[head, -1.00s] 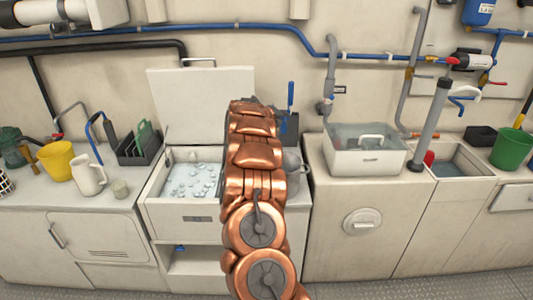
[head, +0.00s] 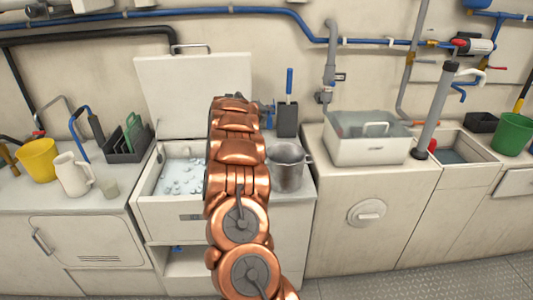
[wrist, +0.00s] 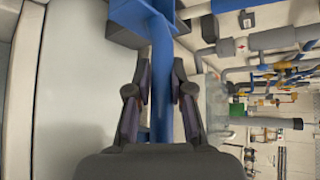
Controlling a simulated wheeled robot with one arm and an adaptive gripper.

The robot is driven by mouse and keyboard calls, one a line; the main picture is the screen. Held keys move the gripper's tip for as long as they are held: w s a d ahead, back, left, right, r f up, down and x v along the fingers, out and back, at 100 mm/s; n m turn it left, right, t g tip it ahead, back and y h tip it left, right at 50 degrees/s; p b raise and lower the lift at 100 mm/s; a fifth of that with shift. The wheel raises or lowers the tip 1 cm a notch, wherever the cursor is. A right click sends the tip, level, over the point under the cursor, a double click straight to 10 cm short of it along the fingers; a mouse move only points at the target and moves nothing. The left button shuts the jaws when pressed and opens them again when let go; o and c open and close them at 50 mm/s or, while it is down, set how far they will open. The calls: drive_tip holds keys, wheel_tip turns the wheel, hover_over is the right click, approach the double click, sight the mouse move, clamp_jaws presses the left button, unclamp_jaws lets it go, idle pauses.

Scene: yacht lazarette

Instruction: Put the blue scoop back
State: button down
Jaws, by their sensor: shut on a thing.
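The blue scoop (wrist: 161,65) shows in the wrist view, its handle between the two fingers of my gripper (wrist: 160,92). My gripper is shut on it. A broader blue part reaches the top of that view and is partly cut off. In the head view my copper arm hides the gripper, and only a small bit of blue (head: 268,110) shows at its right edge. The open ice bin (head: 180,178), with pale ice and a raised white lid (head: 195,95), lies left of my arm.
A dark holder (head: 287,120) with an upright blue handle (head: 289,82) stands behind a steel pot (head: 286,168), right of my arm. A clear-walled tub (head: 368,145) stands further right. A white jug (head: 73,175), yellow bucket (head: 38,160) and dark rack (head: 128,150) stand left.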

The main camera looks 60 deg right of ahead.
drive_tip(key=shift+f+b, duration=3.15)
drive_tip(key=shift+f, duration=4.35)
drive_tip(key=shift+f, duration=0.1)
drive_tip(key=c, duration=1)
unclamp_jaws()
drive_tip(key=shift+c, duration=0.2)
